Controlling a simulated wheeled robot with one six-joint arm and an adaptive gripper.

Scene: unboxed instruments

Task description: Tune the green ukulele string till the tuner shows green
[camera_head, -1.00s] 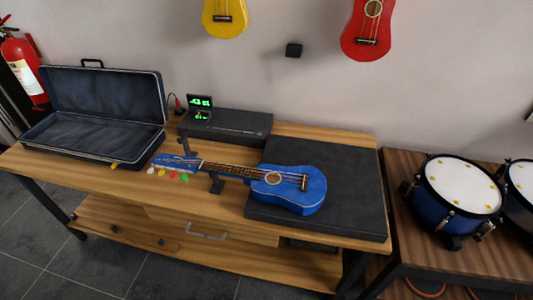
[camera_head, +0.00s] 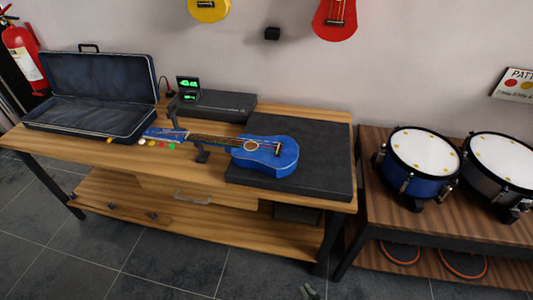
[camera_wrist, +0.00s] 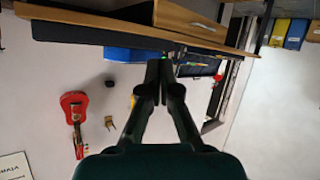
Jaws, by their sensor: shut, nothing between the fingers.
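The blue ukulele (camera_head: 265,156) lies on the bench, its body on a dark mat (camera_head: 328,160) and its neck on a small black stand, head to the left. Coloured pegs line the near side of its head; the green peg (camera_head: 173,147) is closest to the neck. The tuner (camera_head: 188,88) stands behind the head with a lit green display, too small to read. In the wrist view, which looks upside down, my gripper (camera_wrist: 163,66) is shut and empty, apart from the ukulele, whose blue body (camera_wrist: 122,54) shows beyond the fingers.
An open dark case (camera_head: 90,118) occupies the bench's left end. A black box (camera_head: 226,107) is behind the ukulele neck. A blue drum (camera_head: 424,160) and another drum stand on a table to the right.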

